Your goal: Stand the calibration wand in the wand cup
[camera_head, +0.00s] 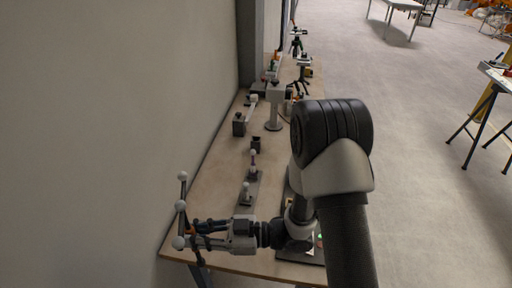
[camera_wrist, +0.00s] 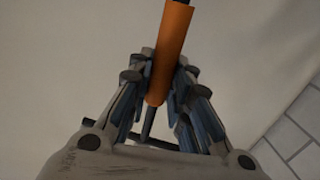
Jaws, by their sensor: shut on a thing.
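My gripper (camera_head: 196,234) is at the lower left of the head view, over the near left edge of the table. It is shut on the calibration wand (camera_head: 183,190), which has white balls on a dark rod and stands roughly upright in the picture. In the wrist view, the wand's orange handle (camera_wrist: 172,45) lies between the fingers (camera_wrist: 158,98), with a dark thin end below it. A small dark open holder (camera_head: 256,144) on the table, apart from the wand, looks like the wand cup; its inside is too small to make out.
A dark plate (camera_head: 243,205) with white-ball posts stands on the table (camera_head: 205,176) between my gripper and the small holder. A dark block (camera_head: 239,126) and a grey post (camera_head: 273,112) stand farther back. A wall (camera_head: 110,120) runs along the left side.

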